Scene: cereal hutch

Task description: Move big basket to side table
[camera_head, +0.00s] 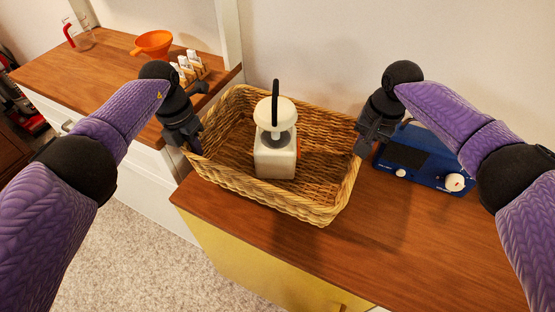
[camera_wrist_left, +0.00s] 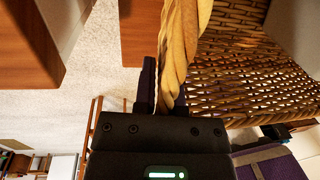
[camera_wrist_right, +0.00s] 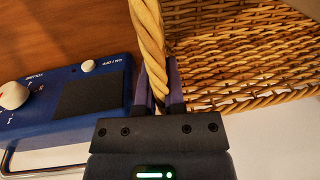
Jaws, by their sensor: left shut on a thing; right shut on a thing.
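The big wicker basket (camera_head: 318,207) is over the left end of the wooden counter, its left side reaching past the counter's edge. A white canister with a black handle (camera_head: 275,150) stands inside it. My left gripper (camera_head: 190,145) is shut on the basket's left rim; the rim also shows between its fingers in the left wrist view (camera_wrist_left: 178,50). My right gripper (camera_head: 362,148) is shut on the right rim, seen in the right wrist view (camera_wrist_right: 150,45). The wooden-topped side table (camera_head: 105,75) is at the upper left. Whether the basket touches the counter is unclear.
A blue radio (camera_head: 425,160) stands on the counter (camera_head: 400,240) right of the basket, close to my right gripper. The side table holds a glass jug with a red handle (camera_head: 78,35), an orange funnel (camera_head: 153,43) and small bottles (camera_head: 188,66). A white upright (camera_head: 229,35) stands behind.

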